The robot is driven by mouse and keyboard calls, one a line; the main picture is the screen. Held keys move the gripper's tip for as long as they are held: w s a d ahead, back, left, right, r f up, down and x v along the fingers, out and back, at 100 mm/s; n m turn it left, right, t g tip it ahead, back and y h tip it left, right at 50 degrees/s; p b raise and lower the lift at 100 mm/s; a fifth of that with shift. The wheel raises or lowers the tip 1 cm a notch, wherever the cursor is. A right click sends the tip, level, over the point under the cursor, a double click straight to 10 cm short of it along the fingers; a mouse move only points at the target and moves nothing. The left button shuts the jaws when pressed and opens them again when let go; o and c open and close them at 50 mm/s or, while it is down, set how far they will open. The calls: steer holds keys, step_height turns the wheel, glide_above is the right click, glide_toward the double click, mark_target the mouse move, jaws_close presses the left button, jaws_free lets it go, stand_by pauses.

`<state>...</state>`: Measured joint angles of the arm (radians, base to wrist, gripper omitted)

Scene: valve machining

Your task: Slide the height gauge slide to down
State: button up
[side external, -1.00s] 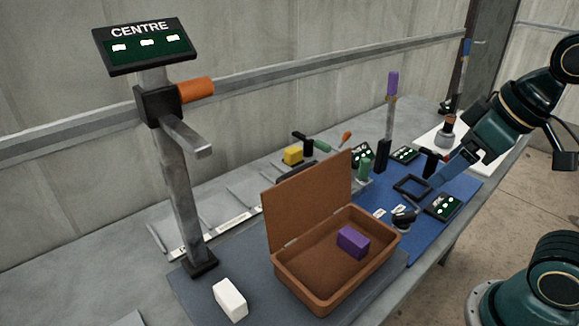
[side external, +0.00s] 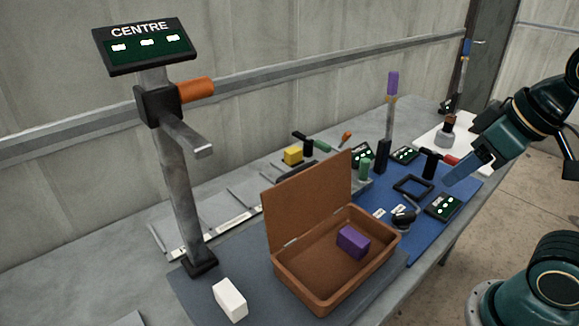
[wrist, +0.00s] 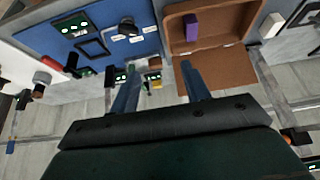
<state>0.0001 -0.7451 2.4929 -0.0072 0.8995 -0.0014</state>
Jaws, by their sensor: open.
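The height gauge is a tall grey upright post (side external: 182,200) on a dark foot at the left in the side external view. Its slide (side external: 157,105) is a dark block with an orange handle (side external: 196,90) and a grey arm reaching forward. It sits high on the post, below a sign (side external: 140,45) reading CENTRE. My gripper (side external: 462,168) is at the far right above the blue mat, well apart from the gauge. In the wrist view its two fingers (wrist: 158,85) are spread with nothing between them. Part of the orange handle (wrist: 298,136) shows at the lower right there.
An open brown box (side external: 335,285) holding a purple block (side external: 353,241) stands between the gauge and my gripper. A white block (side external: 230,300) lies near the gauge's foot. A thin post with a purple top (side external: 392,84) rises mid-bench. Small tools lie on the blue mat (side external: 405,245).

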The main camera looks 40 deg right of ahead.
steer(key=shift+n+t+y, duration=0.3)
steer(key=shift+n+y, duration=0.1)
steer(key=shift+n, duration=0.3)
steer(key=w+a+r, duration=0.2)
steer(key=w+r, duration=0.1)
steer(key=shift+w+r, duration=0.1)
jaws_close()
steer(key=w+a+r+n+g+y, duration=0.1)
steer(key=w+a+r+n+y, duration=0.3)
steer(key=w+a+r+n, duration=0.4)
steer(key=w+a+r+n+g+y, duration=0.1)
steer(key=w+a+r+n+y, duration=0.3)
steer(key=w+a+r+n, duration=0.4)
steer(key=shift+w+a+r+n+g, duration=0.3)
steer(key=shift+w+r+n, duration=0.7)
steer(key=shift+w, duration=1.8)
steer(key=shift+f, duration=0.25)
